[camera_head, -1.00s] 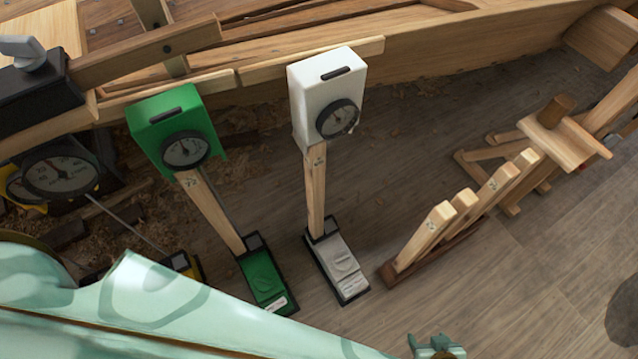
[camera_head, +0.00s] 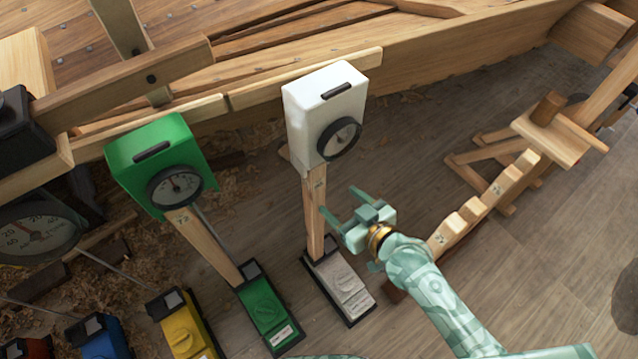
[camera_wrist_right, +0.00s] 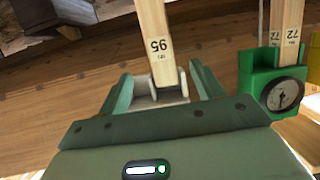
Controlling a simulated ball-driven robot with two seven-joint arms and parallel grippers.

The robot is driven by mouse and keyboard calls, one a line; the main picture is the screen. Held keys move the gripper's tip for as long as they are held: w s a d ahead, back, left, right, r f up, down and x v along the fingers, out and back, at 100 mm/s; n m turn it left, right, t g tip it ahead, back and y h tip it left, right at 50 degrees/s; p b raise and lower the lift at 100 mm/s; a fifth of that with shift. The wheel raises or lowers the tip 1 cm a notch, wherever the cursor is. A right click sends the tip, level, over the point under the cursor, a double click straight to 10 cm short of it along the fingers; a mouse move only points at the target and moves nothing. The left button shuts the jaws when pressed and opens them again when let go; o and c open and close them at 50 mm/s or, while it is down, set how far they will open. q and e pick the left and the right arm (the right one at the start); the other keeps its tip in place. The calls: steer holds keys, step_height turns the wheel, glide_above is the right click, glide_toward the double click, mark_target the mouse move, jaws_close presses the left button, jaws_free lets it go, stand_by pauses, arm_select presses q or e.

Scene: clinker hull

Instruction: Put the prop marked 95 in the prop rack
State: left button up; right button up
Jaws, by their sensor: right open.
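The prop marked 95 (camera_head: 315,205) is a pale wooden post standing between a white gauge box (camera_head: 322,110) and its white foot (camera_head: 345,285). Its number reads clearly, upside down, in the right wrist view (camera_wrist_right: 156,45). My right gripper (camera_head: 340,202) is open beside the post, on its right, fingers pointing at it. In the right wrist view the post lines up between the open fingers (camera_wrist_right: 160,88); I see no grip on it. My left gripper is not visible.
A green gauge unit (camera_head: 160,160) with a post marked 72 stands left of the white one. Yellow (camera_head: 185,325) and blue (camera_head: 98,338) feet lie farther left. The wooden hull (camera_head: 450,60) runs behind. Floor is open at lower right.

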mark_target(319, 181)
steer(key=b+x, duration=0.1)
steer(key=x, duration=0.2)
steer(key=b+x, duration=0.1)
steer(key=x, duration=0.3)
steer(key=b+x, duration=0.2)
steer(key=x, duration=0.2)
steer(key=shift+s+d+f, duration=0.1)
steer(key=shift+f, duration=0.2)
steer(key=shift+w+a, duration=0.3)
steer(key=shift+w, duration=0.2)
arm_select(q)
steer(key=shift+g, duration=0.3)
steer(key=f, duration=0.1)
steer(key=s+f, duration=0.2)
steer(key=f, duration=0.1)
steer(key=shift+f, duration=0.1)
arm_select(e)
jaws_close()
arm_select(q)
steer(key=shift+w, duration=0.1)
arm_select(e)
steer(key=shift+r, duration=0.15)
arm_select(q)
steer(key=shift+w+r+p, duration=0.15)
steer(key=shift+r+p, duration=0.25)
arm_select(e)
steer(key=shift+r, duration=0.4)
